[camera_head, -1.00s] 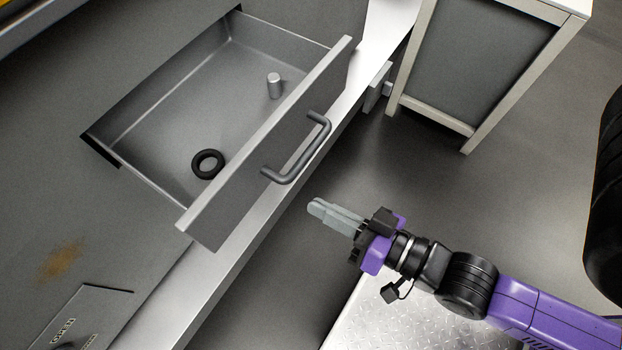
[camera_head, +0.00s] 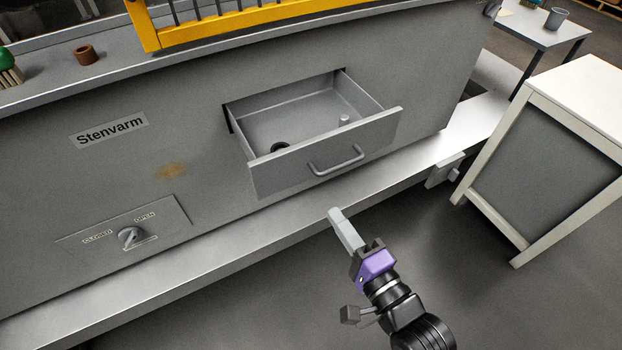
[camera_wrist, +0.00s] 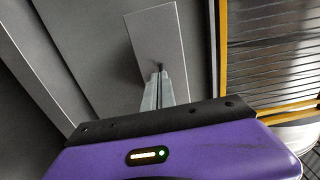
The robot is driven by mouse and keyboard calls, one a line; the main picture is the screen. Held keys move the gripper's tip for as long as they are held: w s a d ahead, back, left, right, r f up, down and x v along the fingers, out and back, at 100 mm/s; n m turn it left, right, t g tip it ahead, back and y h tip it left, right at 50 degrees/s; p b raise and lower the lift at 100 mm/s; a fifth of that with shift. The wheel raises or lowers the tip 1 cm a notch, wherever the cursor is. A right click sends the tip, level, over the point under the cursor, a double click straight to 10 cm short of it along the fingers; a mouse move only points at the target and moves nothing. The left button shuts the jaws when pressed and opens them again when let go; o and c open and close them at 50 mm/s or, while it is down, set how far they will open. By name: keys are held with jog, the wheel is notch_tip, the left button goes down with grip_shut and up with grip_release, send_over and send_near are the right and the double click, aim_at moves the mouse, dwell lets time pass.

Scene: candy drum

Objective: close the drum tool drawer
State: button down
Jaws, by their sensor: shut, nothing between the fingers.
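The grey drum tool drawer (camera_head: 325,155) stands pulled out of the machine's front panel in the head view. A bar handle (camera_head: 338,162) is on its front. A black ring (camera_head: 280,146) and a small metal cylinder (camera_head: 344,121) lie inside it. My gripper (camera_head: 335,213) is shut and empty, in front of and below the drawer front, apart from it in the head view. In the wrist view my closed fingers (camera_wrist: 158,90) point towards a grey panel (camera_wrist: 153,45), probably the drawer front; I cannot tell whether they touch it.
A switch plate (camera_head: 128,237) marked CLOSED and OPEN is left of the drawer. A metal ledge (camera_head: 230,240) runs below. A white-framed cabinet (camera_head: 545,150) stands at the right. A yellow guard (camera_head: 230,25) is above. The floor in front of the ledge looks clear.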

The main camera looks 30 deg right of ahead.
aim_at(270, 129)
jog(key=w+p, duration=0.1)
jog(key=w, duration=1.1)
jog(key=shift+w+p, duration=0.3)
jog(key=shift+p, duration=0.05)
jog(key=w+b, duration=0.7)
jog(key=w, duration=1.4)
jog(key=shift+f+b, duration=0.1)
jog(key=shift+b, duration=0.2)
jog(key=shift+w, duration=0.3)
jog(key=shift+w+r, duration=0.2)
jog(key=shift+r, duration=0.05)
